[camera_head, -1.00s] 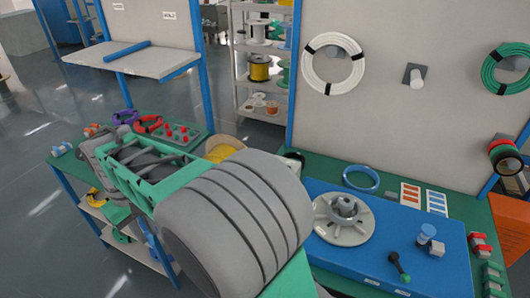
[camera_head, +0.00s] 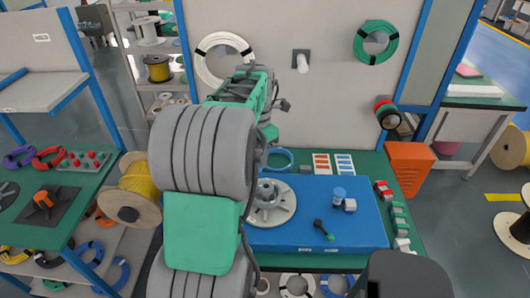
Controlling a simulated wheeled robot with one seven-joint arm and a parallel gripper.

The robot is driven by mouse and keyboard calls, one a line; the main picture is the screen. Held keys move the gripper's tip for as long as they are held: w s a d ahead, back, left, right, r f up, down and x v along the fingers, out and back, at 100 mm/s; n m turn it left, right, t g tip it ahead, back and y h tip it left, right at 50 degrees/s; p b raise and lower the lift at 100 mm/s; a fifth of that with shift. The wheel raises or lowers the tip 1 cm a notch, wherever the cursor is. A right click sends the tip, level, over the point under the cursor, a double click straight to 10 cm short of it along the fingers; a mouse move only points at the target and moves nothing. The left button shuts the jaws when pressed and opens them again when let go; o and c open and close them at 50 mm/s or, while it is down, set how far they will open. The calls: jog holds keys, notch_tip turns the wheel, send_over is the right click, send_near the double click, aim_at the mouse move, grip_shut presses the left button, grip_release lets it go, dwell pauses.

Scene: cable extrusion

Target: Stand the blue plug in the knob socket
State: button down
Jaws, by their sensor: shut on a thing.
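A round grey die with a hub (camera_head: 270,203) is at the board's left, partly behind my arm. My gripper (camera_head: 283,104) is at the far end of my arm, high before the back panel and well apart from the board. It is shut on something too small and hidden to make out.
A blue ring (camera_head: 280,160) and label cards (camera_head: 333,163) lie behind the board. Red and green blocks (camera_head: 390,205) line its right, with an orange bin (camera_head: 408,168) beyond. A yellow spool (camera_head: 138,193) is left of my arm.

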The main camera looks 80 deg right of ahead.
jog(key=f+b, duration=0.1)
jog(key=f, duration=0.1)
jog(key=s+f+b, duration=0.1)
jog(key=f+b, duration=0.1)
jog(key=s+f+b, duration=0.1)
jog(key=f+b, duration=0.1)
jog(key=shift+d, duration=0.25)
jog(key=shift+r+p, duration=0.1)
jog(key=shift+p, duration=0.2)
dwell(0.6)
jog(key=shift+f+b, duration=0.6)
jog(key=shift+f, duration=0.45)
jog(key=shift+f, duration=0.35)
jog(key=c, duration=1.2)
grip_release()
jog(key=shift+c, duration=0.2)
